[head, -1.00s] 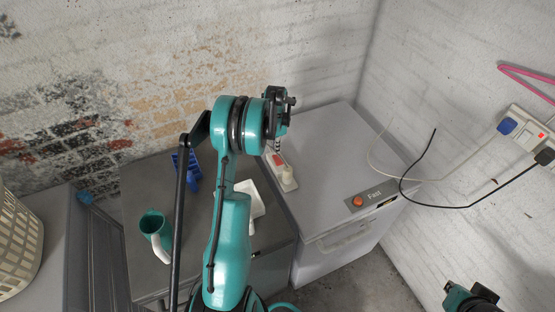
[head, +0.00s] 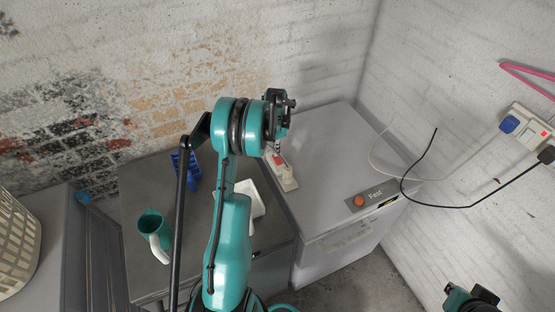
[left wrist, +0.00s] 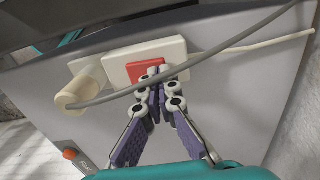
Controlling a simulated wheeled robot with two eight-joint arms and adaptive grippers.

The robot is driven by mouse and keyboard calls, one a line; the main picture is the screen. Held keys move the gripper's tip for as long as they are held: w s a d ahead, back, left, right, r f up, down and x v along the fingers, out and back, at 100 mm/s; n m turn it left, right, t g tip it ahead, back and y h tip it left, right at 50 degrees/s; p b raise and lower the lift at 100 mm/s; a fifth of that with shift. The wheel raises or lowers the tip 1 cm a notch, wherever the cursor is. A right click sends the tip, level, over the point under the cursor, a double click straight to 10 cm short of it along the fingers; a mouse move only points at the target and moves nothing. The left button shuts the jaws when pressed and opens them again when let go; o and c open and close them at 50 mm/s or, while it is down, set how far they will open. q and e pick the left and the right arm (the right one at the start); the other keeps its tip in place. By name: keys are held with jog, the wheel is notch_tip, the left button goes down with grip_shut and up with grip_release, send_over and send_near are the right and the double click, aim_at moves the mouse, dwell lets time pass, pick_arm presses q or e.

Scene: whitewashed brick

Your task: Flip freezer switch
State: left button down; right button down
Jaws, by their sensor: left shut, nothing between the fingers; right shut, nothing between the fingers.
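The grey freezer (head: 330,150) stands in the corner, with an orange button (head: 359,201) on its "Fast" panel. A white socket block (head: 288,183) with a red switch (head: 279,159) lies at the freezer's left edge. In the left wrist view the red switch (left wrist: 146,72) sits in the white block (left wrist: 118,70). My left gripper (left wrist: 160,74) is shut and empty, its fingertips over the right part of the red switch; contact is unclear. In the head view my left gripper (head: 277,148) is partly hidden by its wrist. My right gripper (head: 478,297) is at the lower right, shut and far from the block.
A grey cable (left wrist: 200,68) passes across the block close to my fingers, and a plug (left wrist: 80,92) sits at its left. A teal mug (head: 154,228) and blue rack (head: 186,168) stand on the left cabinet. Wall sockets (head: 520,130) are at right.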

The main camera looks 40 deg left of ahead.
pick_arm(q)
jog(key=shift+f, duration=0.4)
jog(key=shift+r, duration=0.1)
jog(key=shift+r+p, duration=1.65)
jog(key=shift+r, duration=1.85)
jog(key=s+d+r+n+t+b, duration=0.1)
jog(key=s+d+r+t+b, duration=0.25)
jog(key=d, duration=0.55)
jog(key=s+d+r+n+b, duration=0.2)
jog(key=s+d+r, duration=0.2)
jog(key=d+r, duration=0.4)
jog(key=s+d+f+n+t+b, duration=0.2)
jog(key=s+d+f+t+b, duration=0.1)
jog(key=s+d, duration=1)
notch_tip(320, 180, down, 3)
jog(key=shift+s+r+t+b, duration=0.15)
jog(key=shift+s+t+b, duration=0.25)
jog(key=shift+b, duration=0.25)
